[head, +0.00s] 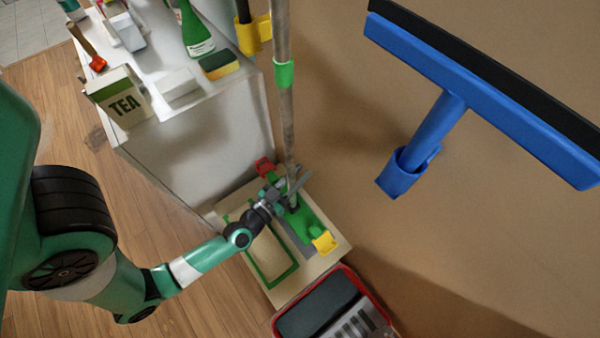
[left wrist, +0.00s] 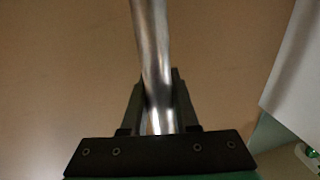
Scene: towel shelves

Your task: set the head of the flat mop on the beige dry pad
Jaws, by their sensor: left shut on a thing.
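The flat mop's metal pole (head: 288,120), with a green collar, runs down from the top of the head view. Its green head (head: 312,228) has red and yellow end pieces and lies over or on a grey strip on a pale board; I cannot tell whether it touches. The beige dry pad (head: 272,262), edged in green, is on the same board, left of the mop head. My left gripper (head: 283,197) is shut around the pole low down, just above the head. The pole (left wrist: 152,50) also shows between its fingers in the left wrist view. My right gripper is out of view.
A red-rimmed bucket (head: 275,322) stands just in front of the board. A white cabinet (head: 195,150) carrying a tea box (head: 123,101), a sponge and a green bottle stands behind left. A blue squeegee (head: 465,90) is at the brown wall on the right.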

